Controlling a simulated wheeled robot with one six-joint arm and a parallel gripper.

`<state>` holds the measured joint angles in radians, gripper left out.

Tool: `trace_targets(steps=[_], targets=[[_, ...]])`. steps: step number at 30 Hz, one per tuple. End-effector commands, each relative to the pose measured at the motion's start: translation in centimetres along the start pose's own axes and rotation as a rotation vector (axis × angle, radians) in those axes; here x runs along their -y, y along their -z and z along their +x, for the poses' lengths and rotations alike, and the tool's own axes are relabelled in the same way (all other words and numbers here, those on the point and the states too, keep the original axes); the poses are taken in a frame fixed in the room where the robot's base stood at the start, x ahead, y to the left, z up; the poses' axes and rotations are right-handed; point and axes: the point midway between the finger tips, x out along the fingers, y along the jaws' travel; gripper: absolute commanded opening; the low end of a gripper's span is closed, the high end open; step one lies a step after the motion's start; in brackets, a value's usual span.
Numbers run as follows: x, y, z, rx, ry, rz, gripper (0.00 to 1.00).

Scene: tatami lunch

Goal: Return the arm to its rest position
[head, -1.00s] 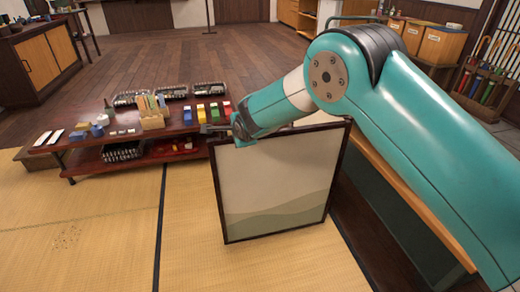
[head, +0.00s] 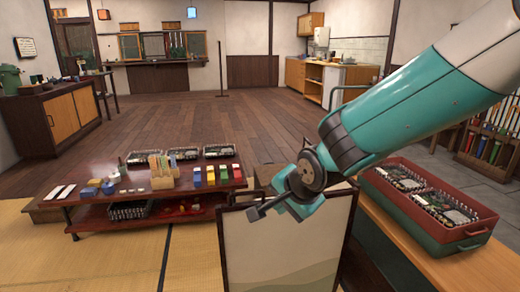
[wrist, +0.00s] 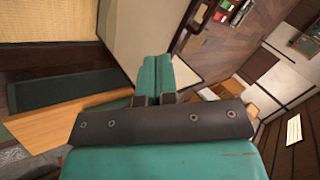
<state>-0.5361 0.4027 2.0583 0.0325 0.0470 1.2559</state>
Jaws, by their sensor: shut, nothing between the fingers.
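My gripper (wrist: 155,68) shows in the wrist view as two teal fingers pressed together beyond a dark bar with bolts. Nothing is held between them. In the head view my arm comes in from the upper right and bends down at a dark joint. Its end is in front of the top edge of a framed screen panel (head: 280,250), and I cannot tell whether it touches. The fingers are hard to make out in the head view.
A low dark red table (head: 110,204) with blocks and trays stands at left. A red and green crate (head: 478,237) with filled trays sits on a wooden bench (head: 415,262) at right. The wooden floor (head: 200,125) behind is open.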

Motion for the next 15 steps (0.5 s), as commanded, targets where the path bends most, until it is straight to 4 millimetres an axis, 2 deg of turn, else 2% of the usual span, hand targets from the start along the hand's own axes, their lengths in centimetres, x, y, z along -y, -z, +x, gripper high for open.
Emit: trace_targets(steps=[1,3,6,9,15], targets=[[-1.5,-0.1,-3.3,0.054,-0.029,-0.113,0.0],[-3.8,-1.1,-7.1,0.144,-0.061,-0.296,0.0],[-7.0,-2.9,-11.7,0.266,-0.076,-0.535,0.0],[-9.8,-4.7,-15.4,0.369,-0.062,-0.742,0.0],[-14.8,-8.3,-21.0,0.537,0.003,-1.098,0.0]])
